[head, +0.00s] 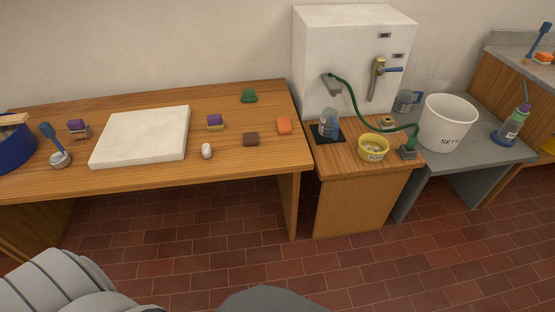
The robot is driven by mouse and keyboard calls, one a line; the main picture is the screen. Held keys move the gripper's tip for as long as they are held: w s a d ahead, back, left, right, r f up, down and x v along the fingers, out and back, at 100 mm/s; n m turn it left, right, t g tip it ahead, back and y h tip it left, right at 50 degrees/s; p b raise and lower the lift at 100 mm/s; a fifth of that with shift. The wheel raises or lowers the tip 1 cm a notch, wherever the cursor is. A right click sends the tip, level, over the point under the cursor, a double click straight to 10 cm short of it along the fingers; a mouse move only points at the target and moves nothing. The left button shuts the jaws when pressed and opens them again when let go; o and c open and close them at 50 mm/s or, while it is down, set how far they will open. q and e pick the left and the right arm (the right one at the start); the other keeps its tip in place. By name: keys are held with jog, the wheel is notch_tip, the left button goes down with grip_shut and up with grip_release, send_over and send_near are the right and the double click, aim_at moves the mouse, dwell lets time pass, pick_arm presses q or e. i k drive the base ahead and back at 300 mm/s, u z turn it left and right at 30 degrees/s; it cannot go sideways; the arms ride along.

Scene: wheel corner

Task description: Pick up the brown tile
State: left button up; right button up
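The brown tile (251,139) is a small dark brown block lying flat on the wooden table (240,165), near its right front part. It stands apart from the things around it and nothing covers it. Neither of my grippers shows in the head view. Only grey and white rounded parts, likely of my own body, show at the bottom edge.
Near the tile are an orange block (284,126), a white rounded object (207,151), a purple and yellow block (215,122) and a green piece (249,96). A white slab (142,136) lies left. A lower cabinet (365,195) stands right. Brick floor lies in front.

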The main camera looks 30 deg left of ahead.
aim_at(251, 139)
jog(key=z, duration=0.3)
jog(key=k, duration=0.4)
jog(key=u, duration=0.95)
jog(key=i, duration=0.8)
jog(key=u, duration=0.35)
